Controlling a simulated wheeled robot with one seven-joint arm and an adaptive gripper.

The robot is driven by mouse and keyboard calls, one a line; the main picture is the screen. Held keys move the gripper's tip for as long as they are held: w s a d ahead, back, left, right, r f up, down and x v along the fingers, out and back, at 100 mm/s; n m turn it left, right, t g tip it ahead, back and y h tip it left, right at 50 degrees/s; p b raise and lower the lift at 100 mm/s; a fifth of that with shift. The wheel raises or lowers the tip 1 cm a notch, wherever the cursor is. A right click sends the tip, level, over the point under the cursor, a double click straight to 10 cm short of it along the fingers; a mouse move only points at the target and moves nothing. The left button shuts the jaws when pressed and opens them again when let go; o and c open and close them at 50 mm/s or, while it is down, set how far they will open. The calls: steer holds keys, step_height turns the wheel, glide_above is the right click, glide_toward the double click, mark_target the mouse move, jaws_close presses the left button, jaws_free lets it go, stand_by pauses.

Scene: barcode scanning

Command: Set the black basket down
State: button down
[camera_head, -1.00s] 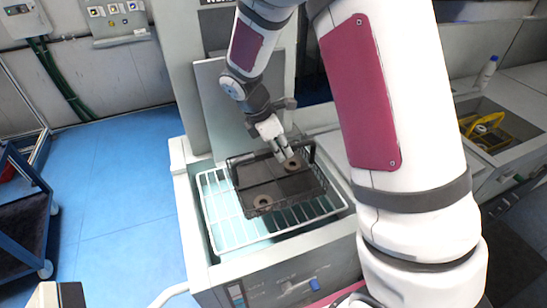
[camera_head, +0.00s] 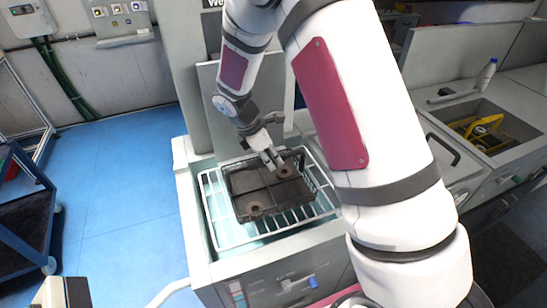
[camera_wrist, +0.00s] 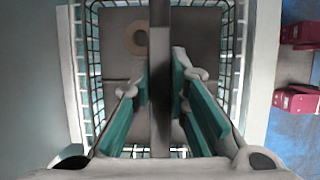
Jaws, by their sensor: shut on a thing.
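The black basket (camera_head: 290,208) is a shallow mesh tray with dark inner panels. It is over the white wire rack (camera_head: 222,232) in the open machine; I cannot tell whether it touches the rack. Two ring-shaped parts lie in it, one near the front (camera_head: 255,211) and one at the back right (camera_head: 285,171). My gripper (camera_head: 271,160) reaches down into the basket and is shut on its middle bar. In the wrist view, the bar (camera_wrist: 160,100) runs between the teal-padded fingers (camera_wrist: 162,78), and one ring (camera_wrist: 143,40) shows beyond them.
The machine's pale rim (camera_head: 192,215) surrounds the rack. A sink (camera_head: 520,128) at the right holds a yellow basket (camera_head: 465,128), with a white bottle (camera_head: 487,74) behind it. A blue cart (camera_head: 25,222) stands at the left. The blue floor (camera_head: 120,190) between is clear.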

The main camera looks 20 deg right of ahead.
steer(key=shift+f, duration=0.2)
steer(key=c, duration=1.6)
jaws_free()
steer(key=shift+o, duration=0.2)
steer(key=shift+r, duration=0.1)
steer(key=b+v, duration=0.2)
steer(key=v, duration=1)
steer(key=s+d+r+m+t+y, duration=0.2)
steer(key=s+d+r+m, duration=0.1)
steer(key=s+r+m, duration=0.65)
steer(key=s+r+m+t+y, duration=0.2)
steer(key=s+r+m, duration=0.3)
steer(key=s, duration=0.8)
steer(key=m+t, duration=0.1)
steer(key=m, duration=0.2)
steer(key=shift+s+t, duration=0.3)
steer(key=shift+r, duration=0.1)
